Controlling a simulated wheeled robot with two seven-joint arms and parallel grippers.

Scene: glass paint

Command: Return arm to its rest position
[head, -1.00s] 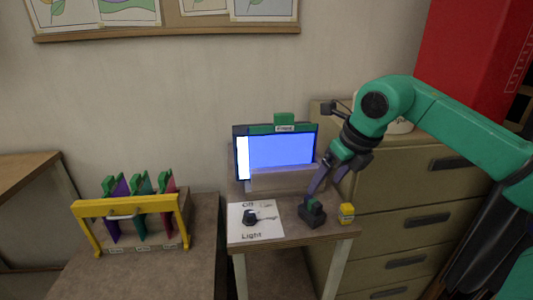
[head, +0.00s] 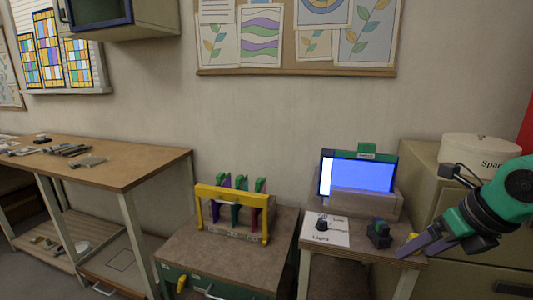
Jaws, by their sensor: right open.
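My right gripper (head: 428,246) is at the lower right of the head view, with its green arm coming in from the right edge. Its dark purple fingers point down and left, at the right edge of the small table (head: 312,249). The gripper is open and I see nothing held in it. A small yellow thing (head: 413,237) shows partly behind the fingers. My left gripper is not in view.
A lit blue screen (head: 362,177) stands at the table's back, with a black knob (head: 322,223) on a white "Light" sheet before it. A yellow-framed rack (head: 231,194) with coloured panels sits left. A drawer cabinet (head: 478,278) with a round box (head: 480,149) is right. A workbench (head: 130,164) is far left.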

